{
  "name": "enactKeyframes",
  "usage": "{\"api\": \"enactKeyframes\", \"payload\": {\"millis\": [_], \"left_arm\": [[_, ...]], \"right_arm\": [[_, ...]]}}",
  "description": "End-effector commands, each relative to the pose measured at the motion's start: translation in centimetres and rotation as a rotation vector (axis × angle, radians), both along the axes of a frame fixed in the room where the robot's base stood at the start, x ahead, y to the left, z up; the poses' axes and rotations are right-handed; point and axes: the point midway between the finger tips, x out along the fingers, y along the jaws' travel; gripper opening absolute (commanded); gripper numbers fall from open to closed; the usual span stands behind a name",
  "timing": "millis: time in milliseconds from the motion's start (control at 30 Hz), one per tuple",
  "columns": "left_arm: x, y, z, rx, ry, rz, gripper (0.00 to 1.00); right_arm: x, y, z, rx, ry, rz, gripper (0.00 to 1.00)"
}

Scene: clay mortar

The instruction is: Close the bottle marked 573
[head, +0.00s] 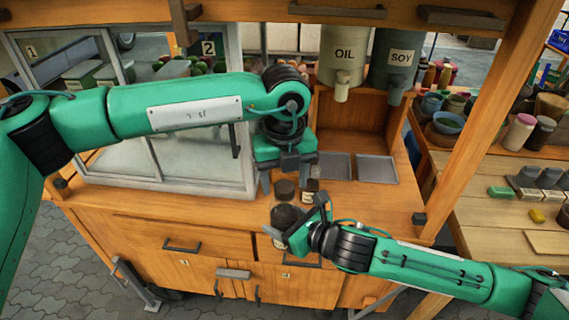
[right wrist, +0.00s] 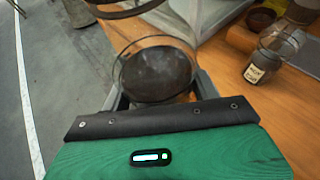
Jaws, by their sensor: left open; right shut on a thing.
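My right gripper (head: 305,232) is shut on a round clear jar with dark contents (head: 287,216), held in front of the counter's front edge. In the right wrist view this jar (right wrist: 156,72) shows from above, between the fingers. My left gripper (head: 287,178) is open, pointing down over the counter. A dark round piece (head: 285,189) lies just below its fingers; I cannot tell whether it is a lid or a jar. A small bottle with a pale label (head: 309,192) stands beside it; it also shows in the right wrist view (right wrist: 268,62). I cannot read 573 on anything.
The wooden counter (head: 235,208) has drawers below. Two grey trays (head: 375,168) lie at its back right. Oil (head: 343,58) and soy (head: 397,62) dispensers hang above. A glass cabinet (head: 245,160) stands at the left. A wooden post (head: 478,115) rises at the right.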

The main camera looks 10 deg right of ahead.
Motion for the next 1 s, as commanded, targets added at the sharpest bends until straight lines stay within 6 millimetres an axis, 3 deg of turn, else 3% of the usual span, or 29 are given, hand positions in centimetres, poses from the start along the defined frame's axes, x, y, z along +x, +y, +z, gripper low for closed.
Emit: {"api": "enactKeyframes", "payload": {"millis": [400,433,667,1000], "left_arm": [[-0.02,0.03,-0.98,0.000,0.000,-0.001,0.59],[-0.02,0.02,-0.98,0.000,0.000,-0.001,0.57],[-0.02,0.02,-0.96,0.000,0.000,-0.001,0.13],[-0.01,0.01,-0.97,0.000,0.000,-0.066,0.12]], "right_arm": [[0.02,0.01,0.10,0.001,-0.002,0.000,0.00],[0.02,0.01,0.10,0.001,-0.002,0.000,0.00],[0.01,0.02,0.11,0.001,-0.002,0.000,0.00],[0.01,0.02,0.10,0.001,-0.002,0.000,0.00]]}}
